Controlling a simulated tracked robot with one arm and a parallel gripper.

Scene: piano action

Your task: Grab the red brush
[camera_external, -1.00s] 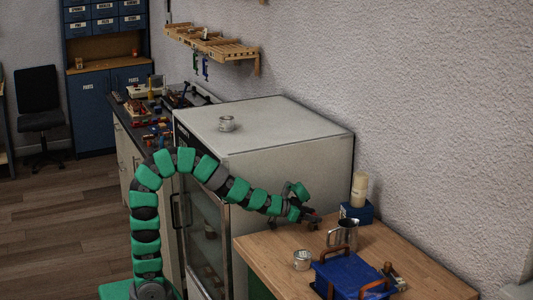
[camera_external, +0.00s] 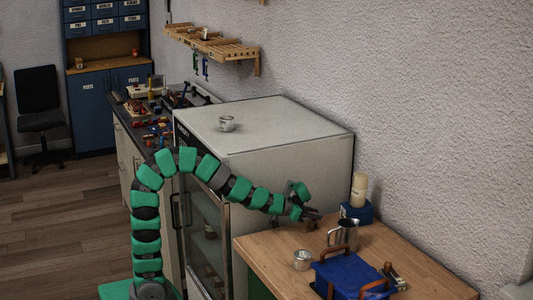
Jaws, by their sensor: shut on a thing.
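My gripper (camera_external: 313,217) is at the end of my green and black arm, just above the back left part of the wooden table (camera_external: 415,263). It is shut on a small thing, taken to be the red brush. The brush is mostly hidden by the fingers and too small to make out clearly. I cannot tell whether it still touches the table top.
A metal jug (camera_external: 345,233) stands right of my gripper, with a blue box (camera_external: 357,212) and a cream bottle (camera_external: 359,188) behind it. A small tin (camera_external: 302,260) and a blue tool bag (camera_external: 348,277) are nearer. A grey cabinet (camera_external: 290,135) stands left of the table.

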